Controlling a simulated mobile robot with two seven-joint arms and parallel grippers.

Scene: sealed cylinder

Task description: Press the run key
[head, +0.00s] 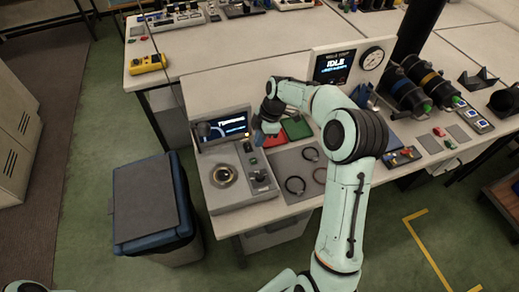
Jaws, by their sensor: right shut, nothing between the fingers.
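The grey machine (228,200) stands at the left end of the table. It has a lit screen (234,127), a round metal seat (223,176) and a control strip (258,172) with small keys and knobs on its right side. The lettering on the keys is too small to read, so I cannot tell which is the run key. My right gripper (264,130) points down at the screen's right edge, above the back end of the control strip. It is shut and empty; whether it touches anything is unclear. My left gripper is not in view.
A red tray (274,140) and a green tray (297,128) lie right of the machine, behind a grey mat (283,163) with dark rings. A display reading IDLE (334,66) stands behind. A blue bin (152,205) stands on the floor at left.

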